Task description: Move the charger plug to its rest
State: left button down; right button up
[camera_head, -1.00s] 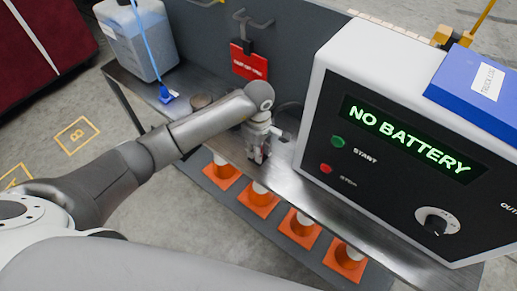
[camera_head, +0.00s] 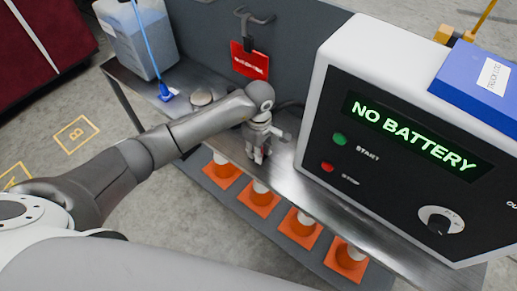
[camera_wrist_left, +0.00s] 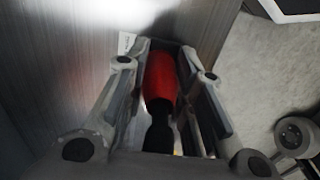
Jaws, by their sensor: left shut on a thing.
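My left gripper (camera_head: 259,154) is low over the metal bench, just left of the charger box. In the left wrist view, the gripper (camera_wrist_left: 165,125) is shut on a red thing with a black end, which looks like the charger plug (camera_wrist_left: 160,78). The plug lies between the two fingers, above or against the brushed metal; I cannot tell which. In the head view the plug is hidden by the gripper and arm. My right gripper is not in view.
The charger box (camera_head: 335,172) reads NO BATTERY and stands close on the right. A red tag (camera_head: 249,60) hangs from a hook at the back panel. A jug (camera_head: 140,45), a blue connector (camera_head: 167,94) and a round tin (camera_head: 201,97) are at left. Orange cones (camera_head: 300,229) stand below.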

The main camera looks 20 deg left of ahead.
pick_arm(q)
jog(key=shift+f, duration=0.15)
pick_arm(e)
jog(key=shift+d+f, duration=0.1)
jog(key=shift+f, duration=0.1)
pick_arm(q)
jog(key=c, duration=1.1)
grip_release()
jog(key=shift+c, duration=0.2)
notch_tip(320, 180, up, 8)
jog(key=shift+r, duration=0.1)
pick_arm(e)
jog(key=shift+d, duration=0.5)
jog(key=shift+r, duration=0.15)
